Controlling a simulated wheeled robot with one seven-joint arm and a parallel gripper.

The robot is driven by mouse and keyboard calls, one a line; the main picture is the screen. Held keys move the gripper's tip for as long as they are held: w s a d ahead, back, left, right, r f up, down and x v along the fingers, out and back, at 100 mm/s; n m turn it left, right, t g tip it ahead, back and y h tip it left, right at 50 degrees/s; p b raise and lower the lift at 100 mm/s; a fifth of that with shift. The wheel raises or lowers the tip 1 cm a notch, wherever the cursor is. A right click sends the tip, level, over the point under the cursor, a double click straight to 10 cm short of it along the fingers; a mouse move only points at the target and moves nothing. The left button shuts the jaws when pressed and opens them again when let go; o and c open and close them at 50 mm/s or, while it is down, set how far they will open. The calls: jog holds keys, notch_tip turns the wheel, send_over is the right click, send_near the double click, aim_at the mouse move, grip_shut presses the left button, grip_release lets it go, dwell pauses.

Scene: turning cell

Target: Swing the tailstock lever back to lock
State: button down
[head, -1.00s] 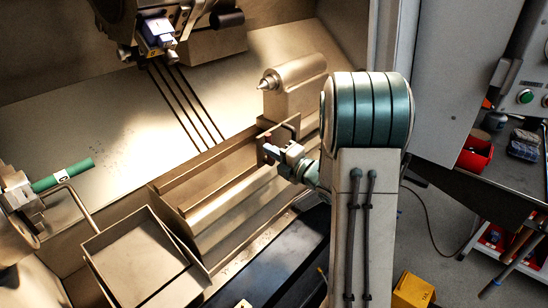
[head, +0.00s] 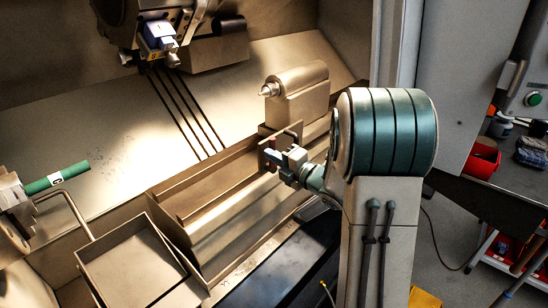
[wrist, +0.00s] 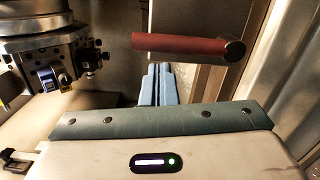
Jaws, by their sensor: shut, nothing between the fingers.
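The tailstock (head: 300,92) stands on the bed at the machine's right, its pointed centre facing left. Its lever is a dark bent arm (head: 292,134) with a red grip (head: 270,145), low on the tailstock's front side. In the wrist view the red grip (wrist: 180,46) lies nearly level across the upper middle, with a round end cap at right. My gripper (head: 272,155) is shut and empty. In the wrist view its blue fingertips (wrist: 156,72) are just below the grip; I cannot tell whether they touch it.
The tool turret (head: 155,35) hangs at the upper left and also shows in the wrist view (wrist: 50,60). A green bar (head: 57,178) sits in the chuck at left. An open tray (head: 135,262) stands in front. The door (head: 425,90) is at right.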

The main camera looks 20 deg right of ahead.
jog(key=s+d+r+m+g+h+p, duration=0.1)
jog(key=s+d+r+m+g+h, duration=0.15)
jog(key=s+m+h, duration=0.45)
jog(key=s+d+r+m+g+h+p, duration=0.1)
jog(key=s+d+m+h+p, duration=0.1)
jog(key=s+d+m+h, duration=0.5)
jog(key=s+a+m+g+y+p, duration=0.2)
jog(key=s+a+m+g, duration=0.2)
jog(key=s+a+m, duration=0.2)
jog(key=s+a+m+g+y+p, duration=0.2)
jog(key=s+a+m+g, duration=0.3)
jog(key=s, duration=0.6)
jog(key=shift+s+a+f+m+y, duration=0.15)
jog(key=shift+a+f+m+y, duration=0.2)
jog(key=shift+a+m, duration=0.4)
